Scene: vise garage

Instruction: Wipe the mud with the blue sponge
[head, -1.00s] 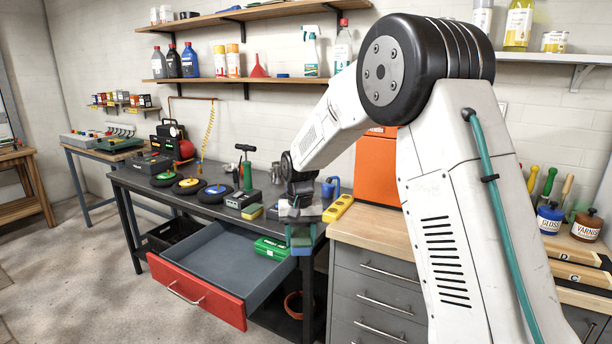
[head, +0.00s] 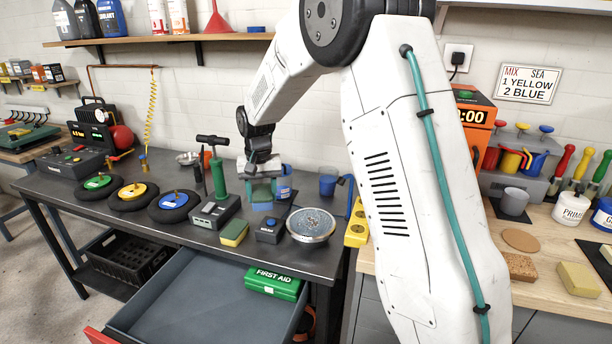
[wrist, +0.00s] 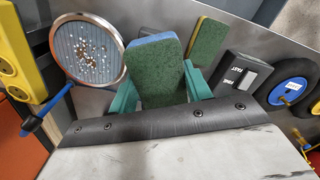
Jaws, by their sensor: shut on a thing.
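My gripper (head: 262,190) is shut on the blue sponge (wrist: 158,75), above the dark workbench in the head view. The sponge has a green face and a blue edge, and it stands out between my teal fingers in the wrist view. A round metal dish (head: 311,226) with small light and brown specks lies on the bench to the right of my gripper. A yellow-and-green sponge (head: 234,233) lies at the bench's front. I cannot make out any clear mud patch.
A green hand pump (head: 217,172) stands left of my gripper, and a small black box (head: 270,231) sits in front. Several wheels (head: 174,205) lie at left. The open drawer (head: 180,310) holds a first aid box (head: 273,283).

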